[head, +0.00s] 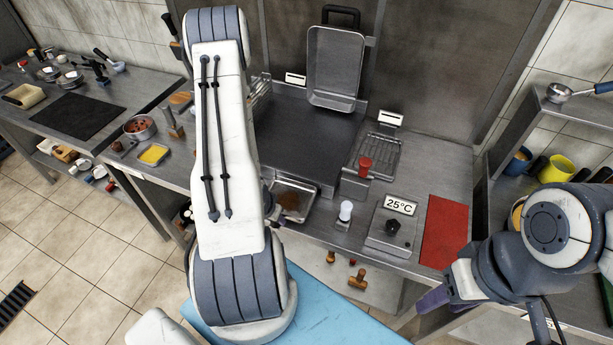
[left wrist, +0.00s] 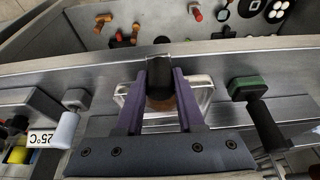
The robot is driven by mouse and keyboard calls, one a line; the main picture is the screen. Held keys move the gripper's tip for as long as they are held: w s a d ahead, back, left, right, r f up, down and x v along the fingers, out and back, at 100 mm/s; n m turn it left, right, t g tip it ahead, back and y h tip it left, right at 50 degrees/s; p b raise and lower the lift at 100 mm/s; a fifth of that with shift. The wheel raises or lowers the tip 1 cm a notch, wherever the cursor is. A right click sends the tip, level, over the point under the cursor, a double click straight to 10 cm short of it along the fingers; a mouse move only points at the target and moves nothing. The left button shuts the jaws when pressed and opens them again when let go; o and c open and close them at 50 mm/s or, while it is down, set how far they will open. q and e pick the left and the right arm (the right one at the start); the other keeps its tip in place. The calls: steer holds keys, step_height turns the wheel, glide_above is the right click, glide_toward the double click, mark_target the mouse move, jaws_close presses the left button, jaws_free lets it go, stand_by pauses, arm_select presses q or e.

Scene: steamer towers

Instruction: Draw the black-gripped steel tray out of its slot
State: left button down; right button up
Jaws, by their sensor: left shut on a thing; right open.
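The steel tray (head: 291,187) shows in the head view as a shallow pan with brown matter in it, at the counter front below the dark griddle plate. My left arm covers part of it. In the left wrist view the tray's pale metal rim (left wrist: 205,88) and its black grip (left wrist: 160,77) show. My left gripper (left wrist: 160,72) has its purple fingers on either side of the black grip and is shut on it. My right gripper (head: 432,300) is open and empty, low at the right of the counter.
A white knob (head: 345,212) and a 25°C box with a black knob (head: 393,227) stand right of the tray. A red mat (head: 445,230) lies farther right. A green-topped dark lever (left wrist: 250,88) is beside the tray. A black-handled pan (head: 333,68) stands against the wall.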

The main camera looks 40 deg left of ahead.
arm_select(q)
steer(key=shift+r+p, duration=1.55)
steer(key=shift+r, duration=0.55)
